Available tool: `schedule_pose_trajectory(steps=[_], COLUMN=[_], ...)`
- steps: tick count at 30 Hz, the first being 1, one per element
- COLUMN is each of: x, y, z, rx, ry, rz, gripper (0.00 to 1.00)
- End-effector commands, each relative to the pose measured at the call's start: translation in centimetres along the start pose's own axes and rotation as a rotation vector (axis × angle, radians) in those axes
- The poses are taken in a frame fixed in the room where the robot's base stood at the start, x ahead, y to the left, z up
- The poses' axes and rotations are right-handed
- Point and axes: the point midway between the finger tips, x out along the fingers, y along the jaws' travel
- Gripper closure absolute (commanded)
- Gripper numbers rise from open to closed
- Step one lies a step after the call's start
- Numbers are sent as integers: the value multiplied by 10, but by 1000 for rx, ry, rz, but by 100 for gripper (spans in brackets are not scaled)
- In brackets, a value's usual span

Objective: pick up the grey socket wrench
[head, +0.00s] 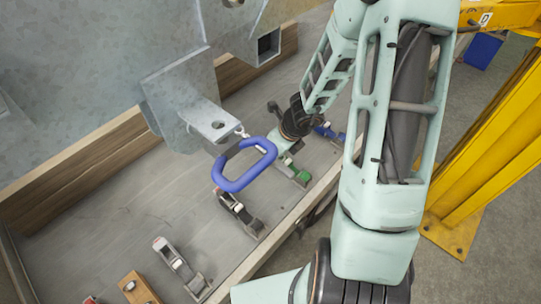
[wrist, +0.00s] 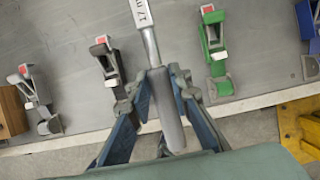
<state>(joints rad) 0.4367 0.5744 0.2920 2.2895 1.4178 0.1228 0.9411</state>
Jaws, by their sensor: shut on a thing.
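The grey socket wrench (wrist: 168,118) shows in the wrist view as a long grey handle with a thin shaft and a white, marked end at the top edge. My gripper (wrist: 163,84) is shut on it, with one finger on each side of the handle. The wrench's far end is cut off by the picture's top edge. In the head view my gripper (head: 296,121) is a dark shape low over the wooden tray, partly hidden by my arm. I cannot clearly make out the wrench there.
A blue ring (head: 246,184) hangs from a metal bracket (head: 195,108) above the tray. A yellow frame (head: 497,150) stands at right.

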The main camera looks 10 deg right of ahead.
Motion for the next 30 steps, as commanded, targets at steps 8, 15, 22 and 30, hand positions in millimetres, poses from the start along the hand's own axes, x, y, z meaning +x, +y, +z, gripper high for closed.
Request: schedule_pose_trajectory(steps=[8,15,22,30], x=[-38,-63,-74,-75], y=[0,0,0,0], z=[18,28,31,31], rx=[-9,-5,-1,1], ry=[-4,-3,-1,-1], rz=[-4,-2,0,-1], gripper=[100,100,100,100])
